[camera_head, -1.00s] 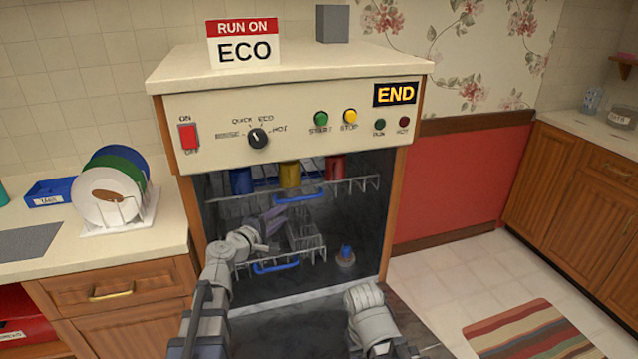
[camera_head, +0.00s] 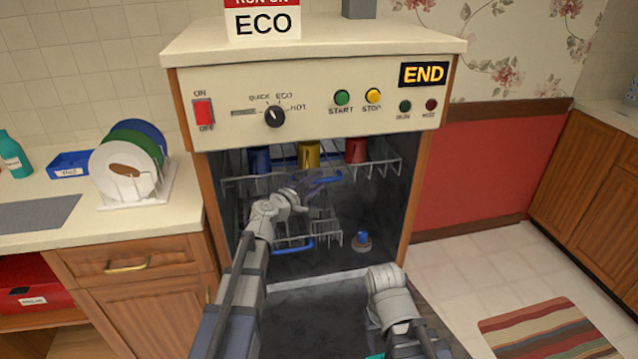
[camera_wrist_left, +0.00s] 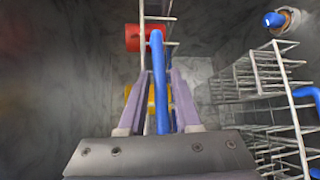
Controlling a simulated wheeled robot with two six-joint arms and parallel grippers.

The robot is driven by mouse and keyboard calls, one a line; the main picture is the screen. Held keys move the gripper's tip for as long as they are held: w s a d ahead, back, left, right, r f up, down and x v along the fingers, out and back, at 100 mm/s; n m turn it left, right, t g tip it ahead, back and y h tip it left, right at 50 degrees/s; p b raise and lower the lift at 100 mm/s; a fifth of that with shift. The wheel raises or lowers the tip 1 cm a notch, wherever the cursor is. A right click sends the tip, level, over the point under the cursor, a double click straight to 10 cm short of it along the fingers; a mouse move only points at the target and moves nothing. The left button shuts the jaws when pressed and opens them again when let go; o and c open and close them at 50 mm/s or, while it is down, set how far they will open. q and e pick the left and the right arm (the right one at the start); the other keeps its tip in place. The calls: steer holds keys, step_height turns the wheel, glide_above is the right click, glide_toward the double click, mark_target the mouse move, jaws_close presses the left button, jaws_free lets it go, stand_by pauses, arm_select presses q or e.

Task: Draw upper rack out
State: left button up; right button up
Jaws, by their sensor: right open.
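The upper rack (camera_head: 384,166) is a wire rack inside the open dishwasher, holding a blue mug (camera_head: 259,160), a yellow mug (camera_head: 309,155) and a red mug (camera_head: 356,151). Its blue handle (camera_head: 330,180) is at the front, partly covered by my left gripper (camera_head: 312,189). In the left wrist view the handle (camera_wrist_left: 158,70) runs between the two purple fingers, which stand apart on either side with gaps. The yellow mug shows behind the handle and the red mug (camera_wrist_left: 145,38) above.
The lower rack (camera_head: 326,238) with its own blue handle (camera_head: 293,245) sits below. A blue-capped fitting (camera_head: 362,240) is on the dishwasher floor. A dish rack with plates (camera_head: 122,165) stands on the left counter. Striped rug (camera_head: 545,330) lies on the right floor.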

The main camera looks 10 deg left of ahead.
arm_select(q)
steer(key=shift+w+d+f, duration=0.1)
steer(key=shift+w+d, duration=0.15)
steer(key=shift+w, duration=0.4)
steer(key=shift+c, duration=0.4)
jaws_close()
steer(key=shift+s, duration=0.1)
stand_by(0.4)
